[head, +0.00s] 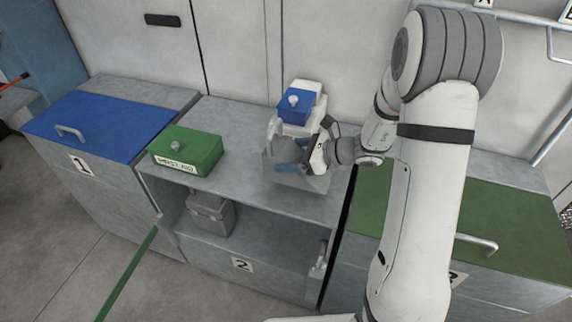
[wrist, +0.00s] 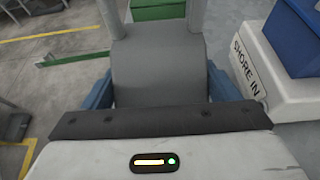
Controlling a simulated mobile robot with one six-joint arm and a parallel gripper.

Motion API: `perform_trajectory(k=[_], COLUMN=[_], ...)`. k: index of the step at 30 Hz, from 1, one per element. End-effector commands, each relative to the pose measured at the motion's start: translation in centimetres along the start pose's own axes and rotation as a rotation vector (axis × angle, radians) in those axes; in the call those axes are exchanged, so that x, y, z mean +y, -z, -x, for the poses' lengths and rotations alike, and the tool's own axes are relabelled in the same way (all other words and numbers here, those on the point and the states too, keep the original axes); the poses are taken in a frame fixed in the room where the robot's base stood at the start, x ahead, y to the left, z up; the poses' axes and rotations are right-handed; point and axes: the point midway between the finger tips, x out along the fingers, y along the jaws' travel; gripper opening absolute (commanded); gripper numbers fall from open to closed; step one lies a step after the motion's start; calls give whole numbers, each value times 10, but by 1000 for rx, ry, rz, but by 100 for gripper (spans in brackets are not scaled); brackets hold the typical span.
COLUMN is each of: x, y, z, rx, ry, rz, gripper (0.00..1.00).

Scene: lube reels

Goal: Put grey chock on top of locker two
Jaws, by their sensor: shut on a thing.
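Locker two (head: 236,130) is the grey middle cabinet, with a "2" label and an open front. My gripper (head: 287,160) is over the right part of its top. It is shut on the grey chock (head: 289,150), whose grey body fills the space between the blue finger pads in the wrist view (wrist: 157,75). A grey block-like shape (head: 312,184) shows just below the gripper. Whether the chock touches the locker top cannot be told, as the gripper hides its underside.
A green first aid box (head: 187,150) stands left on the locker top. A blue box (head: 296,105) on a white "SHORE IN" case (wrist: 262,75) stands close behind my gripper. A grey container (head: 210,213) is inside the locker. Blue-lidded locker one (head: 95,125) and a green-lidded locker (head: 510,225) flank it.

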Motion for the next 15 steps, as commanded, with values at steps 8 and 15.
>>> perform_trajectory(k=[8,15], x=[-2,-3], y=[24,38], z=[-6,-12], rx=[-2,-3], ry=[8,12], rz=[-6,-3], gripper=[31,31])
